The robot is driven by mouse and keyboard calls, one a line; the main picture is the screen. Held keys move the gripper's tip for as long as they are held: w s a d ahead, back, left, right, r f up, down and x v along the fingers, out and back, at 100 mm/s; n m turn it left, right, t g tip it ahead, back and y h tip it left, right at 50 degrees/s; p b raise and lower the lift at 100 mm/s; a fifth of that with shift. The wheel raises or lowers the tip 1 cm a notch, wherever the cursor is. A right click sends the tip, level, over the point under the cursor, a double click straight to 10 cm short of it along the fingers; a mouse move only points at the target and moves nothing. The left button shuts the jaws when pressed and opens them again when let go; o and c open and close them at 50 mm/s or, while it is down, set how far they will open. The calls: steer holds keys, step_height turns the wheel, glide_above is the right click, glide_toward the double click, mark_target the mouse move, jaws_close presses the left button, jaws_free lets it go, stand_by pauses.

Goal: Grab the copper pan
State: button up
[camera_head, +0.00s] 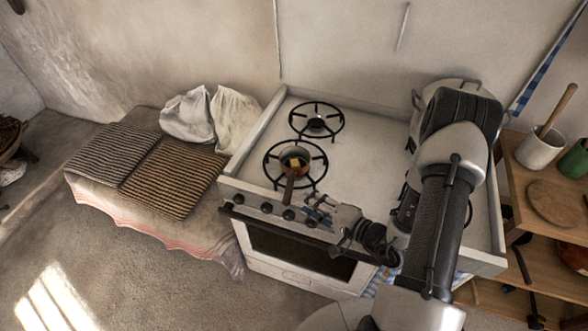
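A small copper pan (296,160) sits on the front left burner of the white stove. Its handle (289,188) points toward the stove's front edge, and a small yellowish piece shows inside the pan. My gripper (311,208) is to the right of the handle's end, over the stove's front edge near the knobs. Its fingers look apart, with nothing between them. It appears clear of the handle, though the exact gap is hard to judge from this view.
The back left burner (317,121) is empty. My arm hides much of the stove's right side, where a large pale lid or pot (452,86) partly shows. A wooden shelf (514,172) stands at right, and a bench with striped cushions (170,176) at left.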

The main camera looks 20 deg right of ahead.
mark_target(289, 189)
steer(key=b+x, duration=0.2)
steer(key=x, duration=0.7)
steer(key=shift+w+r, duration=0.15)
steer(key=shift+w, duration=0.2)
jaws_close()
